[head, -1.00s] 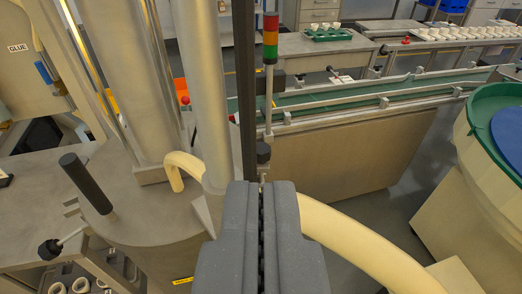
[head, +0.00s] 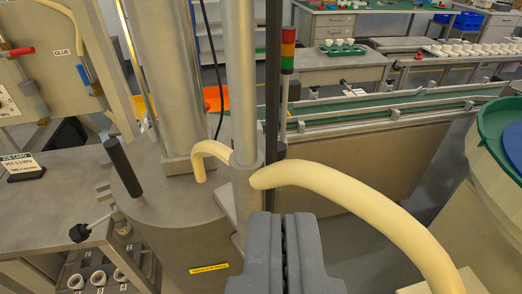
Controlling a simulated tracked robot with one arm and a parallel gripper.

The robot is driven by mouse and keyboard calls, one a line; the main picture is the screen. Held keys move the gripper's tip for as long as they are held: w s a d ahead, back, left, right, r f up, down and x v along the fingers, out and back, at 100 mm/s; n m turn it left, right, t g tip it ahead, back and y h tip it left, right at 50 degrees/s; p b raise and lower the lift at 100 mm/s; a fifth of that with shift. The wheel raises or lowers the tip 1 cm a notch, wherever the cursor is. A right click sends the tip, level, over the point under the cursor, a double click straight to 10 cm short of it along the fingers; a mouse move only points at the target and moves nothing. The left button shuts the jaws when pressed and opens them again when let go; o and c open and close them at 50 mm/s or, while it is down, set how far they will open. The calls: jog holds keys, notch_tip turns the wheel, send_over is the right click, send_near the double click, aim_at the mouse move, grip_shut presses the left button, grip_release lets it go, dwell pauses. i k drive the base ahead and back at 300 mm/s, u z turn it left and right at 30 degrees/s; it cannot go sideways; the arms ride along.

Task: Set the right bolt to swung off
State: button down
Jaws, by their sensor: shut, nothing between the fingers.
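My gripper (head: 284,222) is at the bottom centre of the head view, its two dark grey fingers shut together and empty. It is in front of a grey metal vessel (head: 185,240) with a thick upright column. A bolt with a black knob (head: 80,232) leans outward at the vessel's left edge. I cannot clearly make out the right bolt; a small dark part (head: 281,149) shows beside the column, above my fingers, and may belong to it.
A cream hose (head: 365,195) arches right from the column, close to my gripper. A black handle (head: 124,167) stands on the vessel lid. A conveyor (head: 400,105) and signal lamp (head: 288,50) are behind. A green-rimmed bowl (head: 490,130) is at right.

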aim_at(282, 148)
jog(key=k, duration=1.1)
jog(key=z, duration=0.45)
jog(key=i, duration=2.1)
jog(key=u, duration=0.4)
